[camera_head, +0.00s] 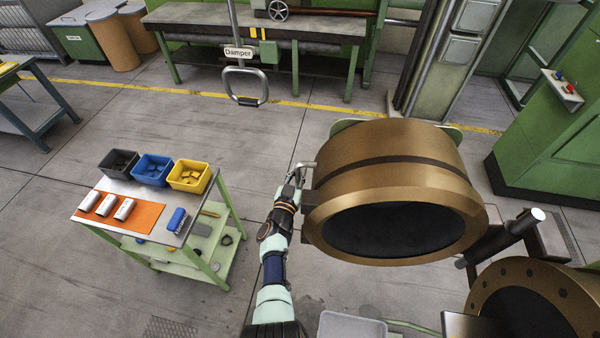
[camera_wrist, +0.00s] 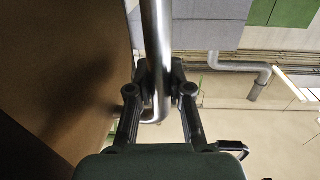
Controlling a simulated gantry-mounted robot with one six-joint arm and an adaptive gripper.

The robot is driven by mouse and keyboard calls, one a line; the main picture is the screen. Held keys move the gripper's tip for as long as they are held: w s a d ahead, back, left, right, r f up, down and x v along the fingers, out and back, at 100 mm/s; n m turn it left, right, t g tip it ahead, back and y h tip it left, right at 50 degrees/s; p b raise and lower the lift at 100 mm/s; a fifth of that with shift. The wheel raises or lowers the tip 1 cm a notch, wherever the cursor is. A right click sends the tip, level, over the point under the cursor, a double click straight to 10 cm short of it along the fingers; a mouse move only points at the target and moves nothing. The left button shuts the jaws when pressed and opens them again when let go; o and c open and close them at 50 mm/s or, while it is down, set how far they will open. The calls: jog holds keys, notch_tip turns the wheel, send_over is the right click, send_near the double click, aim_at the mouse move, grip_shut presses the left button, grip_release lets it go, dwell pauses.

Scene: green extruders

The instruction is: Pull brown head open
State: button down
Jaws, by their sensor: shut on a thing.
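The brown head (camera_head: 385,155) is a large bronze-brown cylinder with a dark round opening, right of centre in the head view. Its brown side also fills the left of the wrist view (camera_wrist: 60,70). A metal handle (camera_head: 301,168) stands out from its left side. In the wrist view the handle (camera_wrist: 157,45) is a bright steel bar that bends near my fingers. My gripper (camera_head: 291,186) is at the handle, left of the head. In the wrist view my gripper (camera_wrist: 160,88) has its two fingers closed around the bar.
A second brown flanged ring (camera_head: 480,300) and a dark cylinder (camera_head: 500,238) are at lower right. A green cart (camera_head: 205,235) with bins stands left of my arm. A handle labelled Damper (camera_head: 245,85) hangs above. Grey floor is clear between the cart and the back workbench.

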jog(key=shift+r, duration=0.1)
jog(key=c, duration=1.1)
grip_release()
jog(key=shift+o, duration=0.2)
jog(key=shift+s+a+f, duration=0.1)
jog(key=shift+s+f, duration=0.1)
jog(key=shift+s, duration=0.45)
jog(key=v, duration=1)
jog(key=shift+s+r, duration=0.15)
jog(key=shift+s, duration=0.2)
jog(key=shift+a+r, duration=0.1)
